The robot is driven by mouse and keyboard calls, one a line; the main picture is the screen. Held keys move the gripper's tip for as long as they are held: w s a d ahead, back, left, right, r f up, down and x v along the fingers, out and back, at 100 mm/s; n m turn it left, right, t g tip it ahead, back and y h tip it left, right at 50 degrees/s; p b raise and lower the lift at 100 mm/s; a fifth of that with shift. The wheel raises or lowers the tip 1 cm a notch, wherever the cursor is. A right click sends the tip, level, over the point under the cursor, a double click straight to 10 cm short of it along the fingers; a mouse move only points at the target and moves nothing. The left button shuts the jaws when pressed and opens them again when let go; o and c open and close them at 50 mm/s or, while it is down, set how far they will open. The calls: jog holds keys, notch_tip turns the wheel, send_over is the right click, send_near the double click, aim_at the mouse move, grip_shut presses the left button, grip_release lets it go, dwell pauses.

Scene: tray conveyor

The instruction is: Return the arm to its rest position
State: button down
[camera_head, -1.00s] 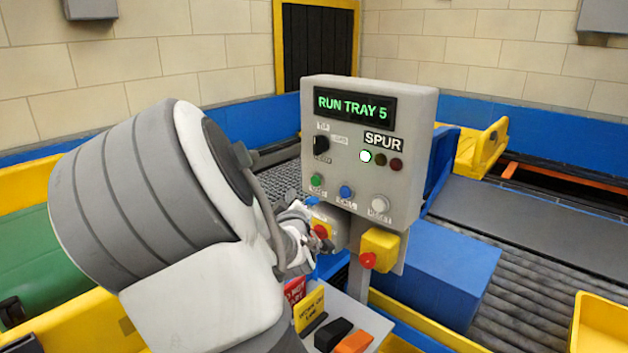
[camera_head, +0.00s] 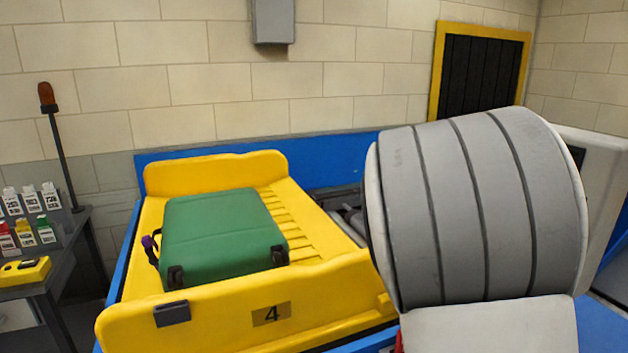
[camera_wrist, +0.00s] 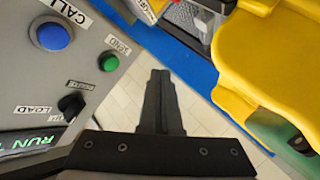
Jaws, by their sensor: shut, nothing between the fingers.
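My gripper (camera_wrist: 160,75) shows in the wrist view with its two dark fingers together and nothing between them. It points down over the floor, between the grey control box (camera_wrist: 30,85) on the left and a yellow tray (camera_wrist: 250,60) on the right. It appears apart from both. In the head view my arm covers the right side, hiding my gripper and most of the control box (camera_head: 592,150). The box carries a blue CALL button (camera_wrist: 52,37), a green SEND button (camera_wrist: 108,61) and a dark selector knob (camera_wrist: 71,104).
The yellow tray marked 4 (camera_head: 215,318) holds a green suitcase (camera_head: 215,230). A blue rail (camera_wrist: 185,50) runs between box and tray.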

jog(key=s+a+r+m+g+y, duration=0.1)
jog(key=s+a, duration=0.4)
jog(key=s, duration=0.5)
jog(key=s+a+r+g+y, duration=0.2)
jog(key=s+a+g+y, duration=0.1)
jog(key=s, duration=0.6)
jog(key=s+a+r+m+g+y, duration=0.1)
jog(key=s+a+g+y, duration=0.1)
jog(key=s+a, duration=0.4)
jog(key=s+g, duration=0.1)
jog(key=s, duration=0.3)
jog(key=shift+s+a+r+m+g+p, duration=0.3)
jog(key=shift+a+g, duration=0.1)
jog(key=shift+d, duration=0.1)
